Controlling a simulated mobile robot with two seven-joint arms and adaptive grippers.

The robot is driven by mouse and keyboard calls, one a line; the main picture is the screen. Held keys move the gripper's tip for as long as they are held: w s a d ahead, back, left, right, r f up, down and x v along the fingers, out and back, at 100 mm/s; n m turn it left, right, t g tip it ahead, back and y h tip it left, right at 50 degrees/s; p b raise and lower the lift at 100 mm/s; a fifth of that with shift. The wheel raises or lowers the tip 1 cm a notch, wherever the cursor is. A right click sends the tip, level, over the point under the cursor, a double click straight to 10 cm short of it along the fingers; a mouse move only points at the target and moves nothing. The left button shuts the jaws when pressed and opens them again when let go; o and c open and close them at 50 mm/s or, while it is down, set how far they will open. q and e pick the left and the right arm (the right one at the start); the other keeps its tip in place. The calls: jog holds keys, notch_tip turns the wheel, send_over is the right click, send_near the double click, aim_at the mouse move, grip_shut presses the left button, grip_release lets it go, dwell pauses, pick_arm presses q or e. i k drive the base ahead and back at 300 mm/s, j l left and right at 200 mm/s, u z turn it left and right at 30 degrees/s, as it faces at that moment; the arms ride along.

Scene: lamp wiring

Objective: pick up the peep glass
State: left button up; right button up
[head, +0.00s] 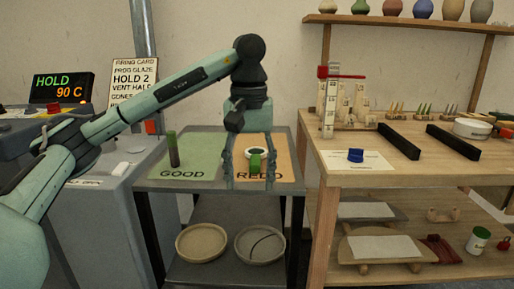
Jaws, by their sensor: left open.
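My left gripper (251,180) points down over this mat, open. Its two fingers show on either side of the piece, with visible gaps. I cannot tell whether the fingertips touch the mat. My right gripper is not in view.
A dark green cylinder (173,150) stands on the green GOOD mat (200,157). A wooden table (400,172) at right holds a blue piece (355,155) on a white card, black bars (452,141) and a tower (328,105). Two round trays (200,243) are on the lower shelf.

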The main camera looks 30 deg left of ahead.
aim_at(255, 153)
jog(key=i+j, duration=0.75)
jog(key=i, duration=0.05)
